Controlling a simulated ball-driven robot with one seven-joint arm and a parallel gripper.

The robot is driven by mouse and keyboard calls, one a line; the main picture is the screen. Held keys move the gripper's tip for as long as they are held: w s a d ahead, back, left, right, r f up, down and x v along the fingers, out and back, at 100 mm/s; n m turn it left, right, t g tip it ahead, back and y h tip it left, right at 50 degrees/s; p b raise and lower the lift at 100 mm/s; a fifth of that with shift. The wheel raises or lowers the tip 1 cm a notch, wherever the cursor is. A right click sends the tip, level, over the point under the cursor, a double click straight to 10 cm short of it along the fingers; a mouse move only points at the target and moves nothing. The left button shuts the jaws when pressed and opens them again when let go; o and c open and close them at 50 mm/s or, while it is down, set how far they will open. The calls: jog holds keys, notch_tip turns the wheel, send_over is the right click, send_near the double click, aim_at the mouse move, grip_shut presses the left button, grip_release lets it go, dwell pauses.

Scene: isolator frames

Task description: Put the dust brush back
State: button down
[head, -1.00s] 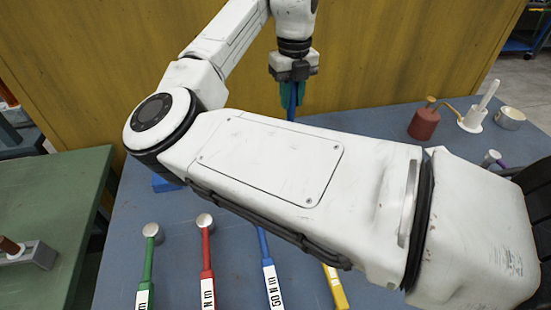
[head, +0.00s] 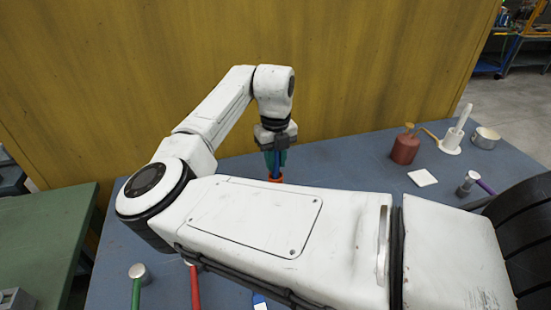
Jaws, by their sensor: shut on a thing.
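The rest of the brush is hidden by the fingers and my forearm. An orange thing (head: 276,179) shows just under the fingertips, around or behind the blue piece. I cannot tell whether it is a holder or part of the brush, as my arm covers what lies below.
A yellow wall (head: 330,60) stands behind the table. A dark red pot (head: 405,150), a white holder with a white handle (head: 455,135), a metal cup (head: 486,138), a white square (head: 423,178) and a purple-handled tool (head: 470,184) stand right. Green-handled (head: 137,290) and red-handled (head: 195,288) tools lie in front.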

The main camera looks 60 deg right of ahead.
jog(key=c, duration=1)
grip_release()
jog(key=shift+f, duration=0.1)
jog(key=shift+o, duration=0.2)
notch_tip(320, 180, up, 12)
jog(key=shift+r+b, duration=0.15)
jog(key=shift+b, duration=0.5)
